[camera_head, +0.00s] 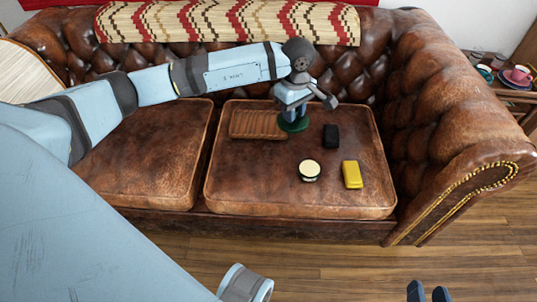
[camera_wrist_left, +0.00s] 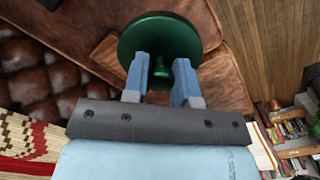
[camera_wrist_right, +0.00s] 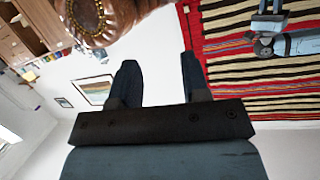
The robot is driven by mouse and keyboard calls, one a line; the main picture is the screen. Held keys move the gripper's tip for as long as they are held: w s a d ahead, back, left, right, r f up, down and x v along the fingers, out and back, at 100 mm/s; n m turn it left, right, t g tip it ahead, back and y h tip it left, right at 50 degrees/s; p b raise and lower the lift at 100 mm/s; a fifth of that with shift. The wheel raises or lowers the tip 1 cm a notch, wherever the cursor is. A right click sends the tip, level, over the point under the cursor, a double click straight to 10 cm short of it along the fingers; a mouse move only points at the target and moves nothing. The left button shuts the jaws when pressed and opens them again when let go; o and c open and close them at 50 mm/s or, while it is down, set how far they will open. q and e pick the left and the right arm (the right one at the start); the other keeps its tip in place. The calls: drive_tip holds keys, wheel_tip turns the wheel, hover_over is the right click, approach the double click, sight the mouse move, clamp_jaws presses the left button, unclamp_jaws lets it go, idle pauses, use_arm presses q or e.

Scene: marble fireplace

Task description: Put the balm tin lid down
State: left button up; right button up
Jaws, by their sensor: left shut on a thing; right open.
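The balm tin lid (camera_head: 293,125) is a dark green disc with a small knob. My left gripper (camera_head: 292,112) is shut on its knob, above the right end of the ribbed wooden tray (camera_head: 256,124). In the left wrist view, the green lid (camera_wrist_left: 160,35) lies beyond the fingertips and hides part of the tray (camera_wrist_left: 220,82). Whether it touches anything below cannot be told. The balm tin (camera_head: 309,170), dark with a cream top, stands uncovered on the right seat cushion. My right gripper (camera_head: 428,292) is open and empty, low at the picture's front edge, away from the sofa.
A black block (camera_head: 330,136) and a yellow block (camera_head: 352,174) lie on the brown leather cushion (camera_head: 250,185). The tufted backrest and right armrest (camera_head: 450,140) rise around it. A side table at the right holds cups (camera_head: 518,74). The left cushion (camera_head: 150,160) is clear.

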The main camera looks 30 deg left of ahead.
use_arm(q)
drive_tip(key=a+f+n+b, duration=0.2)
drive_tip(key=a+f+n, duration=0.25)
drive_tip(key=n, duration=0.75)
drive_tip(key=a+f+n+b, duration=0.1)
drive_tip(key=a+f+n, duration=0.35)
drive_tip(key=n, duration=0.75)
use_arm(e)
drive_tip(key=a+r+t+y+b, duration=0.3)
drive_tip(key=r+t+y, duration=0.1)
drive_tip(key=r, duration=0.4)
use_arm(q)
drive_tip(key=f, duration=0.5)
drive_tip(key=f+b, duration=0.1)
drive_tip(key=f, duration=0.4)
drive_tip(key=d+f+b, duration=0.1)
drive_tip(key=f, duration=0.4)
drive_tip(key=shift+f, duration=0.15)
drive_tip(key=shift+a+f+b, duration=0.1)
drive_tip(key=shift+f+b, duration=0.9)
drive_tip(key=shift+f, duration=1.7)
use_arm(e)
wheel_tip(320, 180, down, 7)
drive_tip(key=w+g, duration=0.1)
drive_tip(key=g, duration=0.2)
drive_tip(key=shift+a+n+h, duration=0.3)
drive_tip(key=shift+a+n, duration=0.1)
drive_tip(key=shift+a, duration=0.05)
use_arm(q)
drive_tip(key=shift+r, duration=0.1)
